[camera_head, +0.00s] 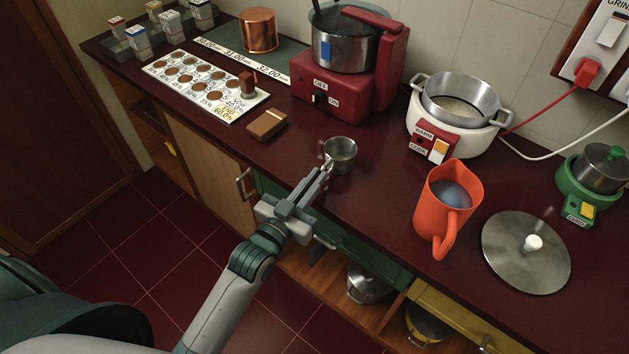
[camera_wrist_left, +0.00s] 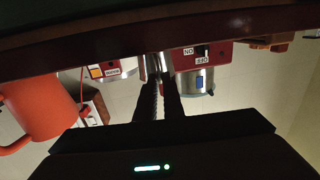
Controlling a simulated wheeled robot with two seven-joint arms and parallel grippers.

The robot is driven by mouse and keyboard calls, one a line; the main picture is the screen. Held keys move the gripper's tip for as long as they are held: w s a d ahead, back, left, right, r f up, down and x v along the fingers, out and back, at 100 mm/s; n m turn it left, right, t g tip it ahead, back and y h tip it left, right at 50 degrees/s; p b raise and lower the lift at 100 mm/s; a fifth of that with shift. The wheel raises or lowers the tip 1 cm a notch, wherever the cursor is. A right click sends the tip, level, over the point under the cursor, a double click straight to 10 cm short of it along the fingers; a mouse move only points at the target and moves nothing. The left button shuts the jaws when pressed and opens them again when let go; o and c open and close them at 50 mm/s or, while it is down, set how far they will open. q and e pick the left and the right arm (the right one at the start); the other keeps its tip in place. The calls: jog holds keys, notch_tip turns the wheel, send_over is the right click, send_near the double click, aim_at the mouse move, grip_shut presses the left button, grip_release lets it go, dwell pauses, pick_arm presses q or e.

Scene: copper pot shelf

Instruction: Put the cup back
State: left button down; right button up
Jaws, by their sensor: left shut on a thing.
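The small metal cup (camera_head: 341,154) is upright at the counter's front part, near the middle of the head view. My left gripper (camera_head: 326,170) reaches it from the front left and is shut on the cup's near-left side. I cannot tell whether the cup rests on the counter or is just above it. The left wrist view is upside down; there the fingers (camera_wrist_left: 160,95) close together at the cup (camera_wrist_left: 153,66), which is mostly hidden. My right gripper is not in view.
An orange jug (camera_head: 445,205) and a steel lid (camera_head: 526,252) stand to the right. A white cooker (camera_head: 450,125) and a red stove (camera_head: 335,88) are behind. A brown box (camera_head: 267,124) lies left of the cup. Dark red counter is clear around the cup.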

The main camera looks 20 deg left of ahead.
pick_arm(q)
jog(key=shift+f, duration=0.15)
jog(key=c, duration=1.9)
grip_release()
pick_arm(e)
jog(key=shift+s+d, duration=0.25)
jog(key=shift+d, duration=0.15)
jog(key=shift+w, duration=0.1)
